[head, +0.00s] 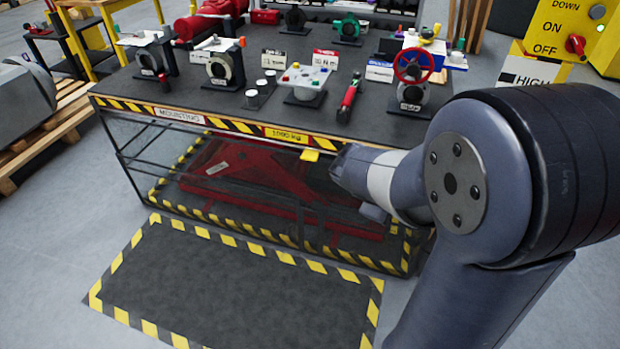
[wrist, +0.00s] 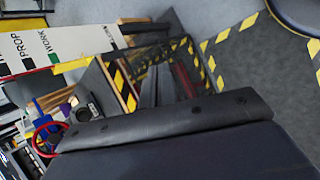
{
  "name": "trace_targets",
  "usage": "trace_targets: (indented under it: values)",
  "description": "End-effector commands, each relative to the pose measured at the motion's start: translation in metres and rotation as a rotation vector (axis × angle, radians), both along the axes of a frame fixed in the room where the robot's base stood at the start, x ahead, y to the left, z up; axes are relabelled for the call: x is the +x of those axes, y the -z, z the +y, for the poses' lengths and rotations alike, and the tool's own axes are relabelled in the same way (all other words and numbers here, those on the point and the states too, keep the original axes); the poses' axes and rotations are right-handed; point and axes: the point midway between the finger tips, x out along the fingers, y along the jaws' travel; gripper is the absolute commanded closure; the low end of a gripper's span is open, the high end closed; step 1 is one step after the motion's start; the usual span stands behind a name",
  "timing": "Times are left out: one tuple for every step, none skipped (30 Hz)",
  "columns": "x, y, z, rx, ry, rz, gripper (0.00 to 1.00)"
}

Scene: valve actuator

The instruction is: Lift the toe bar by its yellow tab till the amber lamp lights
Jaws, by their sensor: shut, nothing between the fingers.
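The yellow tab (head: 310,154) sticks out below the front edge of the bench, left of my gripper. The toe bar itself is too dark to make out clearly behind it. My gripper (head: 337,166) is shut and empty just right of the tab, with a small apparent gap between them. In the wrist view its grey fingers (wrist: 157,86) point toward the dark space under the bench, and I cannot pick out the tab there. A small amber-coloured piece (head: 427,32) stands on a white and blue box at the bench's back right; I cannot tell whether it is the lamp or lit.
The bench (head: 240,117) carries several valves, including one with a red handwheel (head: 413,65). A red frame (head: 240,170) sits in the dark cage beneath. A striped floor mat (head: 235,285) lies clear in front. My arm hides the bench's right end.

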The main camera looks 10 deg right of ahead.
Motion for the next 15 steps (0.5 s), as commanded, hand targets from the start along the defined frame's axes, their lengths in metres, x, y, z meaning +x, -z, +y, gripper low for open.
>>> trace_targets:
  values:
    - [0.011,0.021,-0.001,-0.040,-0.038,0.014,1.00]
    - [0.018,0.025,-0.003,-0.064,-0.059,0.018,1.00]
    - [0.027,0.032,-0.004,-0.096,-0.089,0.027,1.00]
    - [0.034,0.036,-0.005,-0.120,-0.111,0.032,1.00]
    - [0.040,0.041,-0.005,-0.145,-0.133,0.039,1.00]
    - [0.049,0.047,-0.006,-0.178,-0.162,0.046,1.00]
    - [0.056,0.052,-0.006,-0.203,-0.183,0.052,1.00]
    - [0.063,0.056,-0.007,-0.228,-0.204,0.058,1.00]
    - [0.072,0.063,-0.007,-0.261,-0.233,0.065,1.00]
    - [0.079,0.067,-0.006,-0.286,-0.254,0.070,1.00]
    - [0.085,0.072,-0.006,-0.311,-0.275,0.075,1.00]
    - [0.094,0.079,-0.005,-0.344,-0.302,0.081,1.00]
    - [0.101,0.084,-0.005,-0.369,-0.323,0.087,1.00]
    - [0.108,0.088,-0.004,-0.395,-0.344,0.092,1.00]
    - [0.117,0.095,-0.002,-0.429,-0.370,0.098,1.00]
